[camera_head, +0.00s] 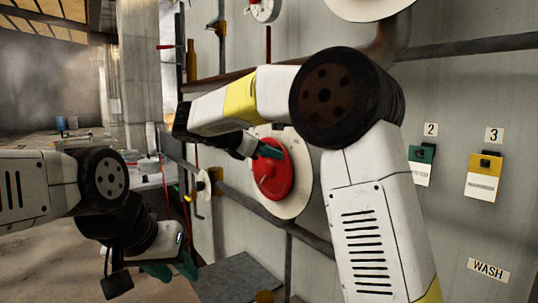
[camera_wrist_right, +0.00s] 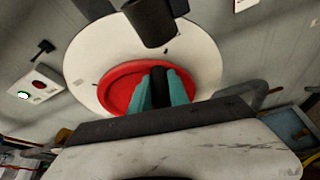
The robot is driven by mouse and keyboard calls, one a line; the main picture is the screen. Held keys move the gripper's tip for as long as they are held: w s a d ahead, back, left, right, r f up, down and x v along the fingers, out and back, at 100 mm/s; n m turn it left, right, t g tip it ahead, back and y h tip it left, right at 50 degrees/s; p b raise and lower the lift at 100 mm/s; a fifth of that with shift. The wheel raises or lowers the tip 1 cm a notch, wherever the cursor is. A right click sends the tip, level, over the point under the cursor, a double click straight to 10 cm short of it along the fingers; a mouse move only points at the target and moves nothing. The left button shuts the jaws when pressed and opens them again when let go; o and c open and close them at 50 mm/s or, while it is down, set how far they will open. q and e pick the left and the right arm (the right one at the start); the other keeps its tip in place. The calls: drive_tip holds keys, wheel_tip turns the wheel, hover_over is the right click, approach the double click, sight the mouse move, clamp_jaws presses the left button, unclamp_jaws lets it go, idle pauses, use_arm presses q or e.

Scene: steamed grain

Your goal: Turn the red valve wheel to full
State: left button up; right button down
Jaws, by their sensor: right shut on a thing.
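The red valve wheel (camera_head: 274,180) sits on a round pale plate (camera_head: 300,195) on the wall, partly behind my right arm in the head view. In the right wrist view the red wheel (camera_wrist_right: 122,88) fills the middle of the pale plate (camera_wrist_right: 90,45). My right gripper (camera_head: 270,151) is at the wheel's upper part. Its teal fingers (camera_wrist_right: 162,88) are closed around a dark upright grip (camera_wrist_right: 160,82) on the wheel. My left gripper (camera_head: 174,268) hangs at the lower left, away from the wheel, its teal fingers apart and empty.
Pipes (camera_head: 470,45) run along the grey wall near the wheel. A switch box (camera_wrist_right: 38,88) shows left of the plate in the wrist view.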

drive_tip(key=c, duration=1.3)
unclamp_jaws()
drive_tip(key=shift+w, duration=0.1)
drive_tip(key=shift+o, duration=0.2)
drive_tip(key=shift+a, duration=0.1)
drive_tip(key=v, duration=0.7)
drive_tip(key=shift+s+a, duration=0.25)
drive_tip(key=shift+a, duration=0.05)
drive_tip(key=shift+r, duration=0.1)
